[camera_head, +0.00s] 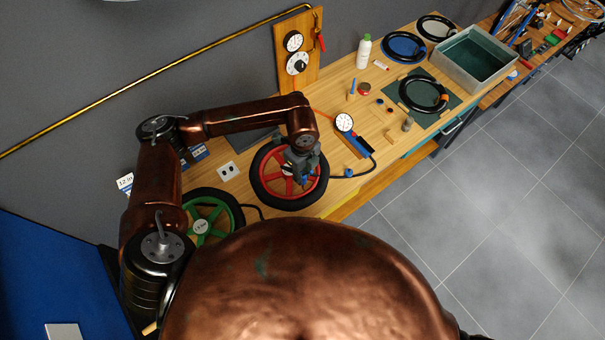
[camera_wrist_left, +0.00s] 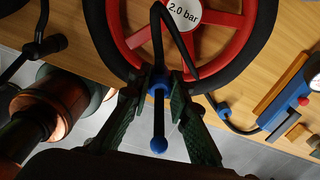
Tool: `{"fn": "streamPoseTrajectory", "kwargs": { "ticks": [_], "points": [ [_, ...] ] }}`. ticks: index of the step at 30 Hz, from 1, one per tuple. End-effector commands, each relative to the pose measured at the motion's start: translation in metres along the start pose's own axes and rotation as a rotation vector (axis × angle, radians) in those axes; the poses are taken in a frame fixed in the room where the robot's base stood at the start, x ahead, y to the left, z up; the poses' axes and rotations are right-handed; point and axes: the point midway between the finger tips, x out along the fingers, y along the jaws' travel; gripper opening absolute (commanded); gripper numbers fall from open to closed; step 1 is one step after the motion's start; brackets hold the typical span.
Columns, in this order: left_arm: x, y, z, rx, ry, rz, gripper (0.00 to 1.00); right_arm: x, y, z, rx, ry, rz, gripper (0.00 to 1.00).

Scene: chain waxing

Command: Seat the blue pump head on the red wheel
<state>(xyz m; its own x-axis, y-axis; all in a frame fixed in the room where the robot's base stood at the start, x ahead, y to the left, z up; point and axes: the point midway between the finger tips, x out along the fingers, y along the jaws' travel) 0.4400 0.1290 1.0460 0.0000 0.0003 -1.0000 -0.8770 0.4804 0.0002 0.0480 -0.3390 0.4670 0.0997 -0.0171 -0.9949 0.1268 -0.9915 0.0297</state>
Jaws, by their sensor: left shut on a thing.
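The red wheel (camera_head: 272,166) with a black tyre lies flat on the bench; in the wrist view its red spokes and rim (camera_wrist_left: 249,30) show behind the fingers, with a "2.0 bar" hub label. My left gripper (camera_head: 300,174) is over the wheel's near side. In the wrist view its fingers are shut on the blue pump head (camera_wrist_left: 158,84), which has a black rod ending in a blue ball and black hose above. I cannot tell whether the head touches the wheel's valve, which is hidden. My right gripper is not in view.
The pump with a gauge (camera_head: 344,122) and blue body (camera_head: 358,146) stands right of the wheel, a black hose running to it. A green wheel (camera_head: 203,226) lies at the near left. A grey tub (camera_head: 450,68) and several small items are farther along the bench.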

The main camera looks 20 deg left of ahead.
Motion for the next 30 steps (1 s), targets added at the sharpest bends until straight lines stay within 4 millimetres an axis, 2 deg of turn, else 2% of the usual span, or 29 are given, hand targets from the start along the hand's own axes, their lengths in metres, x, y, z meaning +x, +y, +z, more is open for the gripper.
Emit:
{"fn": "streamPoseTrajectory", "kwargs": {
  "ticks": [30],
  "points": [
    [0.015, 0.0, 0.0, 0.0, 0.0, 0.0, 0.0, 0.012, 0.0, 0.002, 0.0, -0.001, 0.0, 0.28]
  ]
}}
